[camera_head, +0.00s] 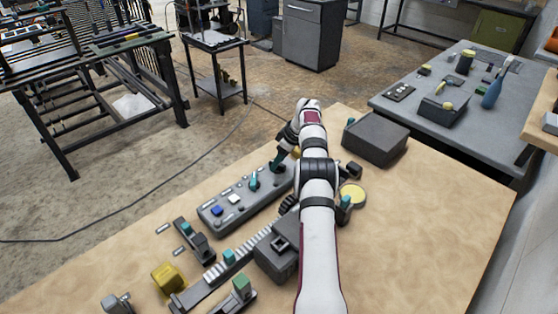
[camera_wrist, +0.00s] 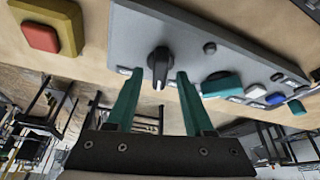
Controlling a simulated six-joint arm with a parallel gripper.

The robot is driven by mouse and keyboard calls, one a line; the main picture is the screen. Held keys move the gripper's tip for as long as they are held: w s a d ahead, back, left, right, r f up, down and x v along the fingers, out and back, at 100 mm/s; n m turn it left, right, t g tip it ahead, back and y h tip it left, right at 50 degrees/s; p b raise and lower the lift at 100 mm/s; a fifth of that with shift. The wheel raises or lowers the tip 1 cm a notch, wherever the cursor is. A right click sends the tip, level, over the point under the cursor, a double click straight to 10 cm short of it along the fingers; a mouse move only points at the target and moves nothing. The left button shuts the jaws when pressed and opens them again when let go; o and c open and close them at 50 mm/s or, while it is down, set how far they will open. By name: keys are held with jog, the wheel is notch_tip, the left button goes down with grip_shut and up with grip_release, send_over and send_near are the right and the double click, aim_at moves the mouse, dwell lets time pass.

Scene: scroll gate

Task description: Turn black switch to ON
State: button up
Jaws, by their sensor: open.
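The black switch (camera_wrist: 159,65) is a round rotary knob on a grey control panel (camera_wrist: 205,45). In the wrist view its raised grip points roughly straight down the picture. My gripper (camera_wrist: 159,76) has two teal fingers, open, one on each side of the knob's grip, with gaps visible between. The fingertips appear close to the panel face; I cannot tell if they touch it. In the head view the panel (camera_head: 227,217) lies left of my arm, and my gripper (camera_head: 279,166) is over its far right end. The knob is hard to make out there, and its markings are unreadable.
The panel also carries a teal control (camera_wrist: 221,84), a white button (camera_wrist: 255,91) and a blue button (camera_wrist: 275,99). A yellow box with a red button (camera_wrist: 40,37) stands beside it. A dark grey box (camera_head: 375,139) sits right of my arm. The table's right front is clear.

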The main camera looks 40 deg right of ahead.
jog(key=v, duration=1.5)
jog(key=shift+r, duration=0.35)
jog(key=shift+s, duration=0.15)
jog(key=s+d+f+n+t+y, duration=0.1)
jog(key=s+f+n+t, duration=0.35)
jog(key=n, duration=1.35)
jog(key=s+d+f+n+t+y, duration=0.1)
jog(key=s+f+n+t, duration=0.4)
jog(key=n, duration=1.3)
jog(key=shift+g, duration=0.55)
jog(key=x, duration=1.7)
jog(key=shift+w+r, duration=0.15)
jog(key=shift+w, duration=0.3)
